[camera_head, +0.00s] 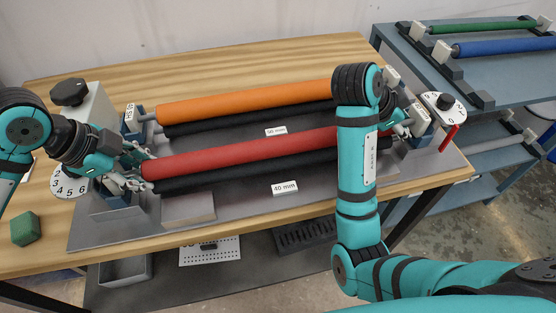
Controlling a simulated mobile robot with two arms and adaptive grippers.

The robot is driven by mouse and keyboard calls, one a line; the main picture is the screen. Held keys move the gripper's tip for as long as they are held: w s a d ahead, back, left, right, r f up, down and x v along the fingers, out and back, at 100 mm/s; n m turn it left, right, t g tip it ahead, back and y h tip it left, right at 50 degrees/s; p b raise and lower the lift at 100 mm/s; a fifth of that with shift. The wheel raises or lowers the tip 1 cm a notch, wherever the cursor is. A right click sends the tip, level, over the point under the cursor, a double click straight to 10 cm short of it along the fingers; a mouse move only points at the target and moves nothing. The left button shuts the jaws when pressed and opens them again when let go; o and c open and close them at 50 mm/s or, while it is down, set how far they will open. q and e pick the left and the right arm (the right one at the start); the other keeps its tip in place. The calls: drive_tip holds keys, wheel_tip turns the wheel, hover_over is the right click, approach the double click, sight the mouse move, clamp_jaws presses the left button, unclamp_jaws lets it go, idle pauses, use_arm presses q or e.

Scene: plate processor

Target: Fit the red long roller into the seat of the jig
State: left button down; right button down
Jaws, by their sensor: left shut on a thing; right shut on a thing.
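The red long roller (240,154) lies across the jig (100,236), above and just behind a black roller (240,175). My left gripper (138,180) is shut on the roller's left end, close to the left blue seat block (118,208). My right gripper (398,124) is shut at the roller's right end. My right arm hides part of the red roller near that end. I cannot tell whether the roller's ends rest in the seats or hang just above them.
An orange roller (240,102) lies behind, above another black roller. Numbered dials flank the jig, the right one with a red handle (449,138). A green block (25,229) sits at the table's left. A blue rack (400,52) at right holds green and blue rollers.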

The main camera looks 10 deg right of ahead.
use_arm(q)
drive_tip(key=shift+s+d+f, duration=0.1)
drive_tip(key=shift+d+f, duration=0.15)
drive_tip(key=shift+f, duration=0.2)
use_arm(e)
drive_tip(key=shift+a+f, duration=0.15)
drive_tip(key=shift+f, duration=0.35)
use_arm(q)
drive_tip(key=c, duration=1.2)
unclamp_jaws()
drive_tip(key=shift+r, duration=0.2)
use_arm(e)
drive_tip(key=c, duration=1.5)
unclamp_jaws()
drive_tip(key=shift+r, duration=0.2)
use_arm(q)
drive_tip(key=shift+o, duration=1.4)
drive_tip(key=shift+a, duration=0.1)
use_arm(e)
drive_tip(key=shift+o, duration=1.4)
use_arm(q)
drive_tip(key=shift+o, duration=0.3)
drive_tip(key=shift+a, duration=0.1)
use_arm(e)
drive_tip(key=shift+o, duration=1.3)
